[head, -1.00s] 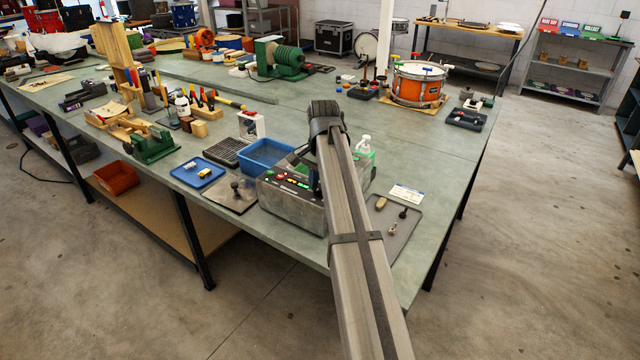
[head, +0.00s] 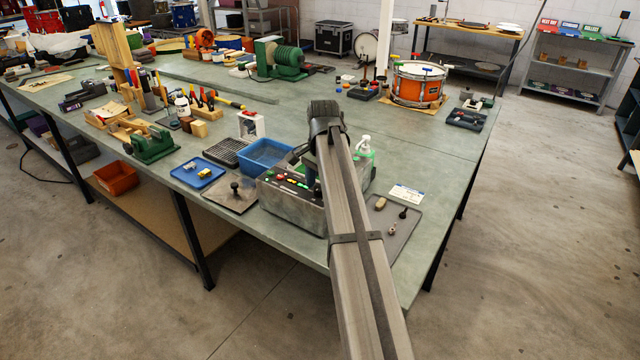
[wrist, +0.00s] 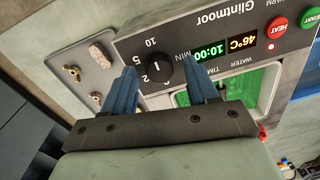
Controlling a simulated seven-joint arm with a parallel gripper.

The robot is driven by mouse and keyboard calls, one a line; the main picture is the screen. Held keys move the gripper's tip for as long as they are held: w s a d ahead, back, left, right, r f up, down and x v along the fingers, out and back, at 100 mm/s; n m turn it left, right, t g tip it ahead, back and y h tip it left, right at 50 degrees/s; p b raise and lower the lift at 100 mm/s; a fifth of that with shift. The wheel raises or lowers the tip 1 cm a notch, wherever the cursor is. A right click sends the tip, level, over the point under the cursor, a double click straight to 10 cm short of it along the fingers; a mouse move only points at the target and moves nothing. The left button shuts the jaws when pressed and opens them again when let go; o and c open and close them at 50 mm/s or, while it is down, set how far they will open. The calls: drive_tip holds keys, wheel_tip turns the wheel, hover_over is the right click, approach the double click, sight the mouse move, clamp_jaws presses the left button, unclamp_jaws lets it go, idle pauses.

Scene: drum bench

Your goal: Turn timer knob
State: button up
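The timer knob (wrist: 157,67) is round and black, on the dark front panel (wrist: 203,22) of a machine marked Glintmoor. It has a pale pointer mark, and the numbers 10, 5 and 2 stand beside it. A green display (wrist: 209,51) next to it reads 10:00. My gripper (wrist: 161,72) is open, with its two blue fingers apart. In the wrist view the knob appears between the fingertips, with a gap on each side; I cannot tell how near in depth. In the head view the machine (head: 283,203) stands on the bench, and my arm hides the knob and most of my gripper.
A grey mat (head: 400,236) with small parts lies to the right.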

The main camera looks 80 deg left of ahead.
wheel_tip(320, 180, up, 14)
drive_tip(key=shift+w+d, duration=0.2)
drive_tip(key=shift+d, duration=0.1)
idle(0.4)
drive_tip(key=shift+f, duration=0.15)
idle(0.4)
